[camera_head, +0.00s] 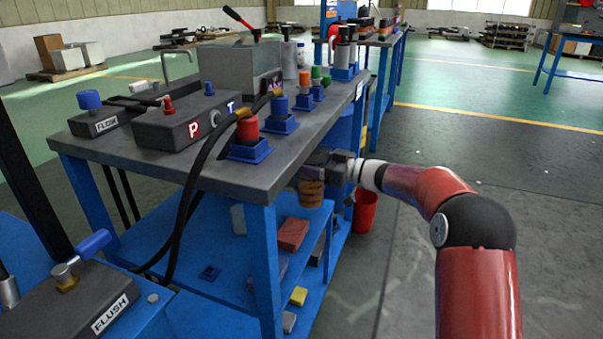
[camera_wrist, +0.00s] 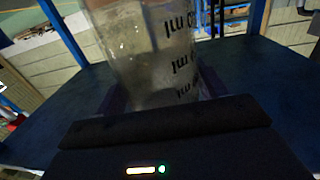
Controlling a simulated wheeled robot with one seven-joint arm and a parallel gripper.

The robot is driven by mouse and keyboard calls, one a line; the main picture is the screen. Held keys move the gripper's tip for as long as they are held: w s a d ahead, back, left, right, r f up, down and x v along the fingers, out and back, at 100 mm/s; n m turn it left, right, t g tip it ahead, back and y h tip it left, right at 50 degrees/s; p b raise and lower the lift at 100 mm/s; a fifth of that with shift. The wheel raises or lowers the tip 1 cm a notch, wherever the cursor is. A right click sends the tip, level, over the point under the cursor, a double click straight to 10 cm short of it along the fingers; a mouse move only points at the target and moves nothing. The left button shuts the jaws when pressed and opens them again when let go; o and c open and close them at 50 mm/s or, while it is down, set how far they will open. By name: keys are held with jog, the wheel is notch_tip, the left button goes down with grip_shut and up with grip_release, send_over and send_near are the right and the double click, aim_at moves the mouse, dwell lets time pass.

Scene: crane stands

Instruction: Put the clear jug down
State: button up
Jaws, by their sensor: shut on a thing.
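The clear jug (camera_wrist: 150,50) has black ml markings and fills the upper middle of the wrist view; its upper part is cut off by the picture edge. My gripper (camera_wrist: 155,95) is shut on the jug, with the dark fingers on either side of it. In the head view my gripper (camera_head: 318,165) is just below the right edge of the grey tabletop (camera_head: 225,172), reaching in over the blue lower shelf (camera_head: 225,265).
A red bucket (camera_head: 364,212) stands on the floor beside the table. The tabletop overhangs the gripper, and a blue table leg (camera_head: 265,270) stands at the near corner.

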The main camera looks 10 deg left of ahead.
jog(key=shift+w+a+f+b, duration=0.2)
jog(key=shift+a+f+b, duration=0.05)
jog(key=shift+a+f, duration=0.55)
jog(key=shift+w+a+f+b, duration=0.2)
jog(key=shift+a+f, duration=0.35)
jog(key=shift+f, duration=0.35)
jog(key=shift+f, duration=0.2)
jog(key=o, duration=1.3)
